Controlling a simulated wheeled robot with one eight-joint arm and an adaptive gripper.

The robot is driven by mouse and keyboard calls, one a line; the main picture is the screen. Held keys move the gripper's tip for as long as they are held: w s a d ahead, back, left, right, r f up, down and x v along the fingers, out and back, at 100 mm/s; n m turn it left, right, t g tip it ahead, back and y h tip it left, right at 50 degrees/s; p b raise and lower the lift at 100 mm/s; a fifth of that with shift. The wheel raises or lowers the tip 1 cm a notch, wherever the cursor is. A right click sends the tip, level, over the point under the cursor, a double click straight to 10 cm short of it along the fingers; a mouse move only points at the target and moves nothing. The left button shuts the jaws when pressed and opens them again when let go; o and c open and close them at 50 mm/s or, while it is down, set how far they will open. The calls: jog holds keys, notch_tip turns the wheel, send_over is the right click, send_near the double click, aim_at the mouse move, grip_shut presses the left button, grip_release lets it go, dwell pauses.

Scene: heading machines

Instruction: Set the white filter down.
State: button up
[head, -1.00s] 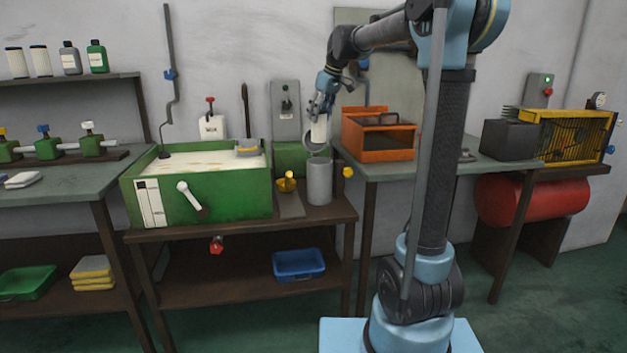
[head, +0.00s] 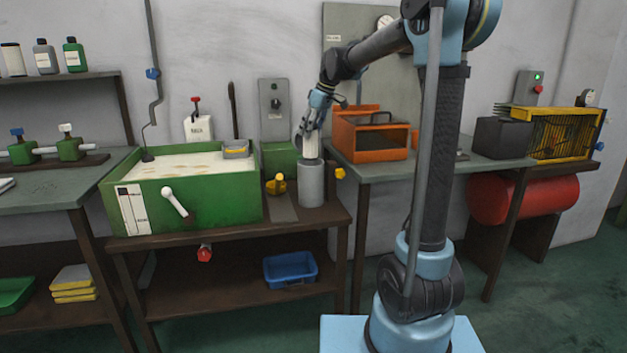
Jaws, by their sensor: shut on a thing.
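The white filter (head: 311,147) is a pale upright cylinder in the head view, left of the picture's middle. My gripper (head: 309,133) is shut on its upper part from above, and the fingers hide some of it. The filter's lower end meets the top of a grey cylindrical canister (head: 311,187) on the brown bench. I cannot tell how far the filter sits inside the canister or whether it only overlaps it in the picture.
A green tank (head: 215,208) with a white lever and a small yellow part (head: 277,185) stand left of the canister. An orange open box (head: 370,140) is on the table to the right. A blue tray (head: 290,270) lies on the lower shelf.

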aim_at(311, 154)
notch_tip(311, 154, down, 10)
jog(key=shift+r, duration=0.1)
dwell(0.4)
jog(key=o, duration=1.6)
jog(key=shift+c, duration=0.2)
